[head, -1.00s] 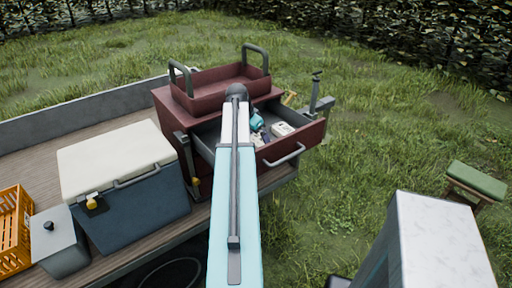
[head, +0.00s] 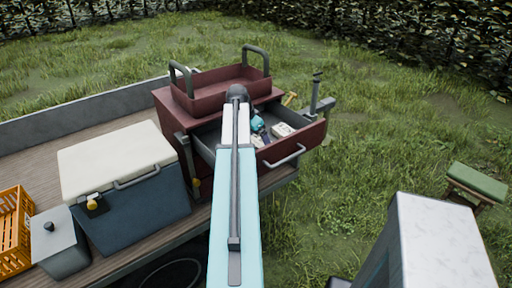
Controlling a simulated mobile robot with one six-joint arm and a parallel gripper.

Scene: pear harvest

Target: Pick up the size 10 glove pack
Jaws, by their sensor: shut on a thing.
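An open drawer (head: 308,138) of the dark red cabinet (head: 177,112) holds several small pale packs. One white pack (head: 283,130) lies at the right inside the drawer. Another pale pack (head: 256,141) shows at my gripper, partly hidden by my arm. No size marking can be read on either. The teal end of my wrist reaches down into the drawer, and my gripper (head: 264,136) is small and dark below it. It is shut on the pale pack, though the fingertips are hard to make out.
A red tray (head: 222,98) with grey handles sits on the cabinet. A cooler (head: 130,205) with a white lid, a grey bin (head: 62,252) and an orange crate (head: 14,235) stand on the trailer bed. A green stool (head: 477,180) stands on open grass at right.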

